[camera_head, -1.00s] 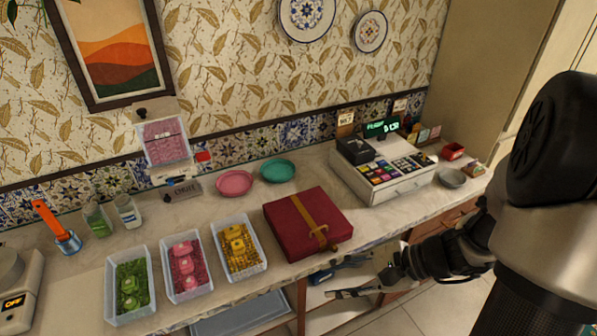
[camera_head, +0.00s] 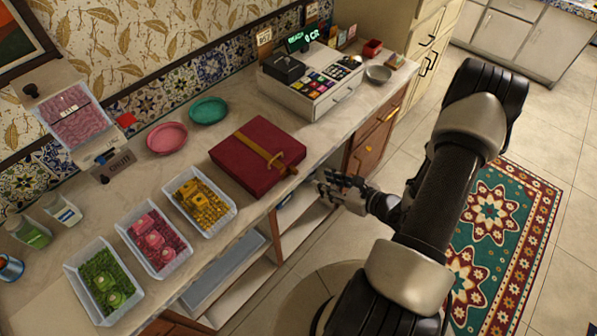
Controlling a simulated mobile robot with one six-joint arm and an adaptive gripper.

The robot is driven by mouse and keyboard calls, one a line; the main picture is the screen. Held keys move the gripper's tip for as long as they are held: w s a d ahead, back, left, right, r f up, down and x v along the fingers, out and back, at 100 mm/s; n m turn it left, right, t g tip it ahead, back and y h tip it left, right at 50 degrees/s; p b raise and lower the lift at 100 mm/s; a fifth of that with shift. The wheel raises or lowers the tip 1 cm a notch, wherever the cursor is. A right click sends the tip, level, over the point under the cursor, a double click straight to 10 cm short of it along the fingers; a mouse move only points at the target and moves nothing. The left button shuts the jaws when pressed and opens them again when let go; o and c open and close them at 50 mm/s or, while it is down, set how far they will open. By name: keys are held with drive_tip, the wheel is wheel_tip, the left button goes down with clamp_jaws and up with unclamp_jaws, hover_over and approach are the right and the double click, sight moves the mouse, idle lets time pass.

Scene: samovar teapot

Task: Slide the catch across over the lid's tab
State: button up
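A dark red box (camera_head: 236,165) lies flat on the counter, with a gold strap (camera_head: 262,147) across its top and a short crosspiece near the strap's front end. A clear dispenser (camera_head: 72,112) with pink contents stands at the back left; a small red piece (camera_head: 126,120) shows at its right side. I cannot make out which parts are the catch and the lid's tab. My gripper (camera_head: 324,183) is in front of the counter's edge, just right of the box's front right corner and apart from it. It is small and dark here, and its finger opening is unclear.
Trays of green (camera_head: 75,265), pink (camera_head: 130,229) and yellow (camera_head: 226,220) pieces line the counter's front left. A pink plate (camera_head: 166,138) and a teal plate (camera_head: 208,111) lie behind. A cash register (camera_head: 309,104) stands right of the box. Open shelves are below.

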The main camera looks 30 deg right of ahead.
sight(296, 170)
drive_tip(key=b+x, duration=0.1)
drive_tip(key=x, duration=1.1)
drive_tip(key=shift+a+b, duration=0.1)
drive_tip(key=shift+b, duration=0.25)
clamp_jaws()
